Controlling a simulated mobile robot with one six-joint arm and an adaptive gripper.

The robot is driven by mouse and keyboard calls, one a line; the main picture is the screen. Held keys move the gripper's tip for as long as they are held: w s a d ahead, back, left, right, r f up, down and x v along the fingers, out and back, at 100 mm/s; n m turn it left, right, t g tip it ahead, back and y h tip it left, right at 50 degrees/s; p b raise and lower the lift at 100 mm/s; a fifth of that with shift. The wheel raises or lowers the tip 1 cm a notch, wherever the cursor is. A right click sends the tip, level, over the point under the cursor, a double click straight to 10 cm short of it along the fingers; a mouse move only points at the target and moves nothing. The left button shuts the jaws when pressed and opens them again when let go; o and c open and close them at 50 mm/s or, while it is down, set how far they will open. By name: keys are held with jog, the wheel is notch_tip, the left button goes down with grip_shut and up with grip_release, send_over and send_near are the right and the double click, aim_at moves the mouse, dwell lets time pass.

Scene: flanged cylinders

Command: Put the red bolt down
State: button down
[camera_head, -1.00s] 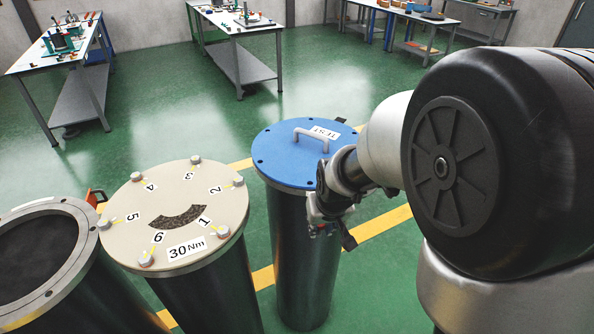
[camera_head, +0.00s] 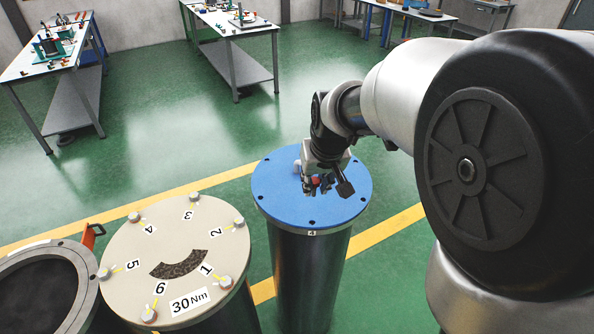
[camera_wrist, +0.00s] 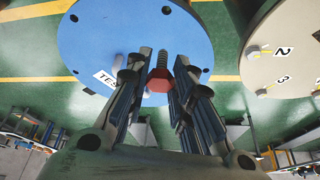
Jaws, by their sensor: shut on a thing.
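The red bolt (camera_wrist: 159,80) has a red hexagonal head and a dark threaded shank. In the wrist view it sits between the fingertips of my gripper (camera_wrist: 158,88), which is shut on it. In the head view my gripper (camera_head: 318,184) is over the blue lid of a cylinder, and a bit of the red bolt (camera_head: 316,181) shows between the fingers. The blue lid (camera_head: 278,193) has several dark holes along its rim and a TEST label (camera_wrist: 107,82). I cannot tell whether the bolt touches the lid.
To the left stands a cylinder with a beige lid (camera_head: 140,250), numbered bolts and a 30 Nm label. An open cylinder (camera_head: 85,290) is at the far left. Workbenches (camera_head: 225,25) with small items stand at the back. The green floor between is clear.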

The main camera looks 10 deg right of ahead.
jog(key=b, duration=0.1)
send_near(313, 218)
jog(key=x, duration=0.5)
jog(key=shift+a+f, duration=0.15)
jog(key=shift+a, duration=0.1)
jog(key=shift+s+f, duration=0.1)
jog(key=shift+s+f+b, duration=0.1)
jog(key=shift+f+b, duration=0.4)
jog(key=shift+b, duration=0.25)
jog(key=c, duration=1.4)
grip_release()
jog(key=shift+f, duration=0.15)
